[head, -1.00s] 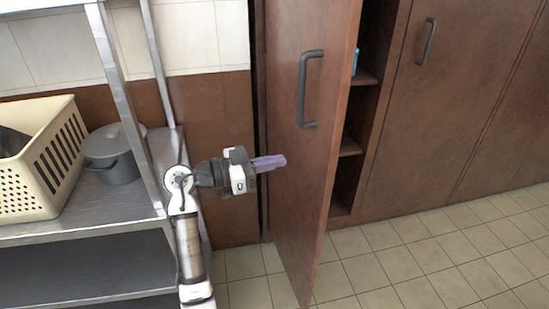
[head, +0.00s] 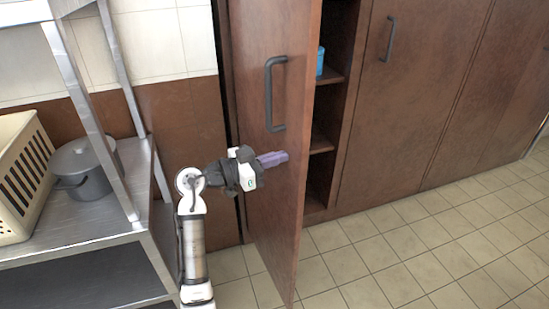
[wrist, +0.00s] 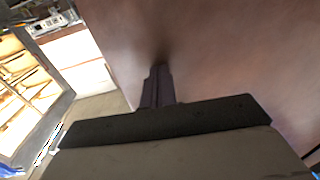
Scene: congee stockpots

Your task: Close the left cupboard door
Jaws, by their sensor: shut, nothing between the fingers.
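The left cupboard door (head: 268,200) is brown and stands open, its outer face with a dark bar handle (head: 270,94) turned towards me. My gripper (head: 284,158) has purple fingers and is in front of this face, below the handle. In the wrist view the shut fingers (wrist: 158,84) point at the door surface (wrist: 215,60), with a dark shadow at their tips. They look very close to the door or touching it; I cannot tell which. Nothing shows between the fingers.
Behind the door are cupboard shelves (head: 322,143) with a blue item (head: 320,61). A closed cupboard door (head: 415,120) is to the right. A metal rack (head: 100,226) with a grey pot (head: 80,168) and a cream crate (head: 22,180) stands left. The tiled floor (head: 400,255) at right is clear.

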